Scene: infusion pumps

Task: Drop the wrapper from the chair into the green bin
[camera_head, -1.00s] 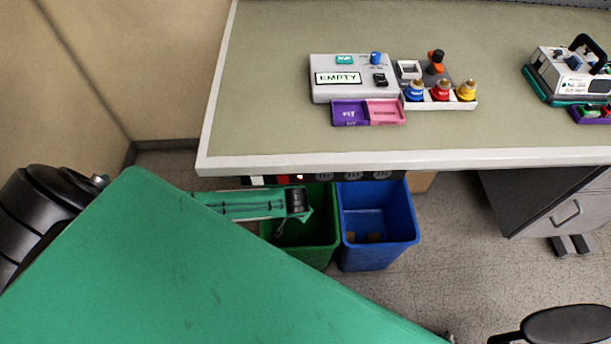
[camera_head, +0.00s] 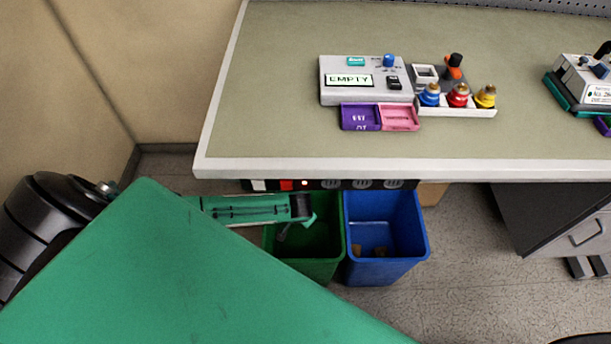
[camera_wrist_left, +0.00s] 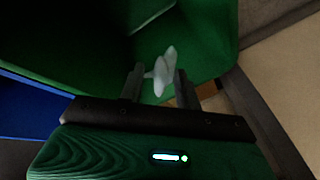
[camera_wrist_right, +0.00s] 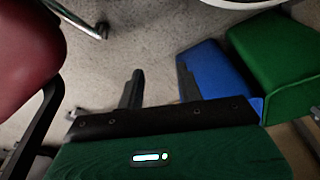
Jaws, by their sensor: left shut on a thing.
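The green bin (camera_head: 318,268) stands under the desk edge, left of the blue bin. My left gripper (camera_head: 290,230) points down at the bin's opening in the head view. In the left wrist view my left gripper (camera_wrist_left: 158,76) is shut on the wrapper (camera_wrist_left: 161,70), a small pale crumpled piece between the fingertips, with the bin's green walls (camera_wrist_left: 185,30) around and behind it. My right gripper (camera_wrist_right: 160,80) is open and empty in the right wrist view, above the floor. It is not seen in the head view. A dark red chair seat (camera_wrist_right: 25,50) shows at the left there.
The blue bin (camera_head: 385,262) touches the green bin's right side and holds small brown scraps. The desk (camera_head: 280,130) overhangs both bins, with a power strip (camera_head: 345,184) under its edge. A pump box (camera_head: 350,95) and colored trays stand on it. Floor is free to the right.

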